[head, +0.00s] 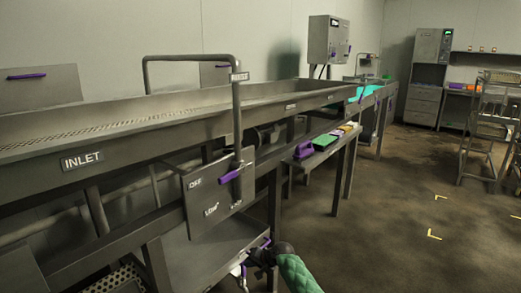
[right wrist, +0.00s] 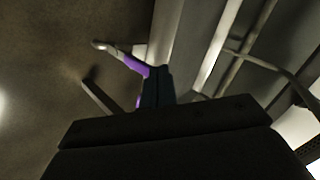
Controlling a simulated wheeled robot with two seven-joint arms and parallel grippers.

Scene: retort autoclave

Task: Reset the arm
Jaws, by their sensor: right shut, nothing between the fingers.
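My right gripper (head: 258,256) is low at the bottom middle of the head view, beside the frame legs under the trough, with my green-sleeved forearm behind it. It is shut and empty. In the right wrist view its dark fingers (right wrist: 157,88) are together. A purple and grey handle-like part (right wrist: 130,61) shows just beyond them; I cannot tell whether they touch it. My left gripper is not in view.
A long metal trough marked INLET (head: 82,161) runs along the wall. A hanging panel (head: 212,202) with a purple lever (head: 232,174) is close above my gripper. A low shelf holds a purple item (head: 304,150) and green tray. Open floor (head: 400,225) lies to the right.

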